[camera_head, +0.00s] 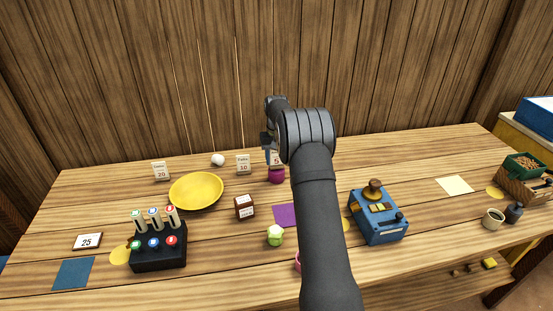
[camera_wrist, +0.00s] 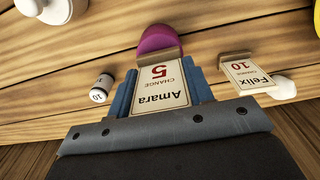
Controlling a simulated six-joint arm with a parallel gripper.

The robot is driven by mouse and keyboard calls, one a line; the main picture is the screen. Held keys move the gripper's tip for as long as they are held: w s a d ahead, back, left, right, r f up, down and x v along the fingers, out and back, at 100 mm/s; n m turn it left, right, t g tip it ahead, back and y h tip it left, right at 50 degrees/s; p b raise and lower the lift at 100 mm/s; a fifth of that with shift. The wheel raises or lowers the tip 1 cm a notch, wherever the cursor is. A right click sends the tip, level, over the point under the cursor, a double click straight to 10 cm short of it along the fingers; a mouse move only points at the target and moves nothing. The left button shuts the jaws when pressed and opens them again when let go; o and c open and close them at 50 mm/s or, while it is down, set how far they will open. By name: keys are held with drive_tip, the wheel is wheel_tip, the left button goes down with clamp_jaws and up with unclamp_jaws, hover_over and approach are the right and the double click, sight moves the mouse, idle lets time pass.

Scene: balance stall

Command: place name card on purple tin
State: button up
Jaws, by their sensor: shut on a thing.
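My gripper (camera_wrist: 161,84) is shut on a cream name card (camera_wrist: 160,95), with a blue finger on each side of it. The card reads Amara, change, 5 and appears upside down in the wrist view. The purple tin (camera_wrist: 158,37) shows just beyond the card's far edge, partly hidden by it. In the head view the tin (camera_head: 277,177) stands on the table directly below the card (camera_head: 275,159). My gripper (camera_head: 268,147) is there partly hidden by my arm. I cannot tell whether card and tin touch.
The Felix card (camera_wrist: 247,74) stands close beside the held card, with a white object (camera_wrist: 283,88) near it. A card marked 20 (camera_head: 161,171) and a yellow dish (camera_head: 196,191) are to the left.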

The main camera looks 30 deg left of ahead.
drive_tip(key=shift+f, duration=0.25)
drive_tip(key=o, duration=1)
drive_tip(key=shift+f, duration=0.15)
wheel_tip(320, 180, up, 12)
drive_tip(key=shift+r, duration=0.2)
drive_tip(key=shift+f, duration=4.35)
